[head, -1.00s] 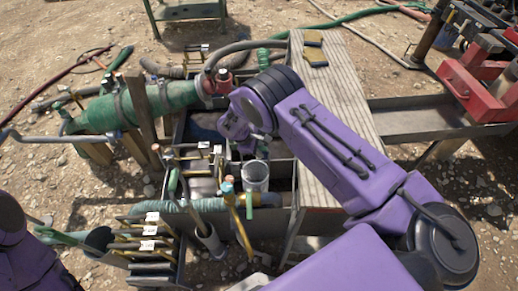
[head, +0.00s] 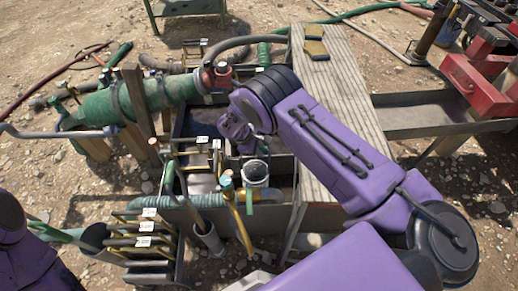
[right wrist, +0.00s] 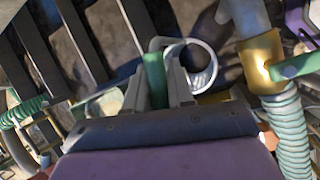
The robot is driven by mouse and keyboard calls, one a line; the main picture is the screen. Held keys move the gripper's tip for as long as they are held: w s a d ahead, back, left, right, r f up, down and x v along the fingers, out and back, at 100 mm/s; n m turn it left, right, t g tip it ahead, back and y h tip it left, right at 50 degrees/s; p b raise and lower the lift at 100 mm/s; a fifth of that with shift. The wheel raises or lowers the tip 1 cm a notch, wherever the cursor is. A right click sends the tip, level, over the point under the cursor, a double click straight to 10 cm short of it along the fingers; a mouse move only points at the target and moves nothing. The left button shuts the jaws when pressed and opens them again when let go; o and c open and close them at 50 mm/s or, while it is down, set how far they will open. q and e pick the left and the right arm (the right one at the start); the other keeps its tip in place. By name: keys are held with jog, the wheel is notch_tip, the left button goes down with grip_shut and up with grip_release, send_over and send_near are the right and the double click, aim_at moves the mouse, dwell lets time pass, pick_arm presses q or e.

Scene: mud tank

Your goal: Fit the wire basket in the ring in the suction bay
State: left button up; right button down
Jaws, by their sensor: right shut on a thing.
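The pale basket (head: 255,173) is round, with an open top, and shows in the tank near the walkway edge. In the right wrist view its round rim (right wrist: 192,62) lies just beyond my fingers, joined by a bent grey rod to a green grip (right wrist: 155,80). My right gripper (right wrist: 160,84) is shut on this green grip. In the head view my right gripper (head: 246,148) is above and left of the basket, its fingertips partly hidden. I cannot make out the ring under the basket or whether they touch. My left gripper is out of view.
A brass fitting with a green lever (right wrist: 290,68) and a ribbed green hose (right wrist: 291,135) lie close beside the basket. The tank's dividing walls surround it. A plank walkway (head: 335,110) runs to the right. A rack of plates (head: 145,240) stands at front left.

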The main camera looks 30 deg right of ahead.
notch_tip(320, 180, down, 6)
jog(key=b, duration=0.5)
jog(key=shift+f, duration=0.25)
dwell(1.1)
jog(key=shift+f+b, duration=0.7)
jog(key=shift+b, duration=0.15)
dwell(0.4)
jog(key=c, duration=0.9)
grip_release()
jog(key=v, duration=1)
jog(key=shift+a+r+p, duration=0.1)
jog(key=shift+r+p, duration=0.15)
jog(key=shift+p, duration=0.15)
